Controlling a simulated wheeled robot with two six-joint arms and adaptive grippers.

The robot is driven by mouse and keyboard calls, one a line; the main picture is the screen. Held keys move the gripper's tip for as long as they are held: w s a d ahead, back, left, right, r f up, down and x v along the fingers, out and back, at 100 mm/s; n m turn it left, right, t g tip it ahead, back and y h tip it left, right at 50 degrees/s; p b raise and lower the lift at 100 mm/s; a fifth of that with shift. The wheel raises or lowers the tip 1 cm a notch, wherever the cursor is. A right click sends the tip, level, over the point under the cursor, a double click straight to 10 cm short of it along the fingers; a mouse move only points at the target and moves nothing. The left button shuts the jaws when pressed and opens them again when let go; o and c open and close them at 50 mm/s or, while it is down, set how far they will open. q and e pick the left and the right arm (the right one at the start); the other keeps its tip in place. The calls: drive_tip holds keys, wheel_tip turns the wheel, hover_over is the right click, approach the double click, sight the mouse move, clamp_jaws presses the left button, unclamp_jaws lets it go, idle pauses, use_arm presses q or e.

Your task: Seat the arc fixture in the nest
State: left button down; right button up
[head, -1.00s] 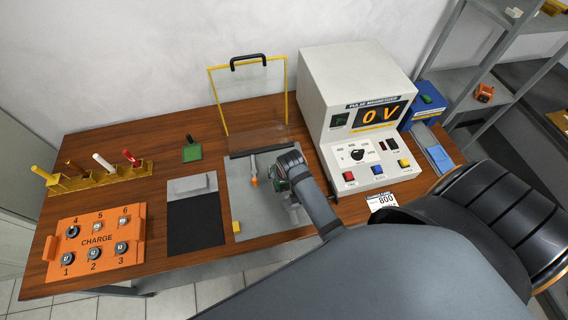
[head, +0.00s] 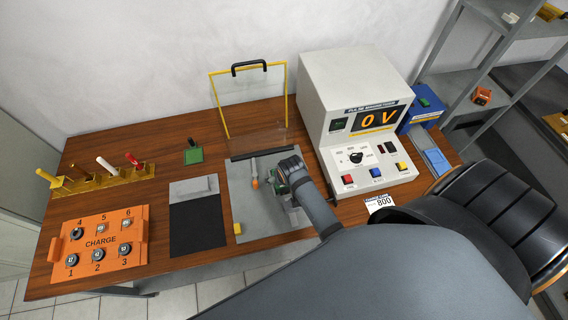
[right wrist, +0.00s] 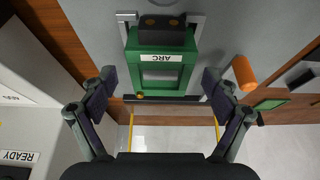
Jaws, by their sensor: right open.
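The arc fixture (right wrist: 162,68) is a green block with a white ARC label and a dark end, seen in the right wrist view. Metal brackets (right wrist: 195,24), apparently the nest, flank its dark end; I cannot tell whether it sits fully down in them. My right gripper (right wrist: 160,82) is open, with one finger on each side of the fixture and visible gaps to it. In the head view my right arm reaches over the grey plate (head: 245,215) and mostly hides the green fixture. My left gripper is not in view.
An orange-tipped lever (head: 255,183) stands close left of my gripper. A clear yellow-framed guard (head: 250,100) is behind the plate. The magnetizer (head: 350,90), reading 0 V, stands right. A black pad (head: 196,228), an orange CHARGE box (head: 98,243) and a tool rack (head: 100,180) are left.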

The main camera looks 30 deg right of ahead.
drive_tip(key=p+v, duration=0.4)
drive_tip(key=v, duration=0.2)
drive_tip(key=shift+p, duration=0.3)
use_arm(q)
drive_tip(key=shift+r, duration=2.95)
use_arm(e)
drive_tip(key=shift+v, duration=2.2)
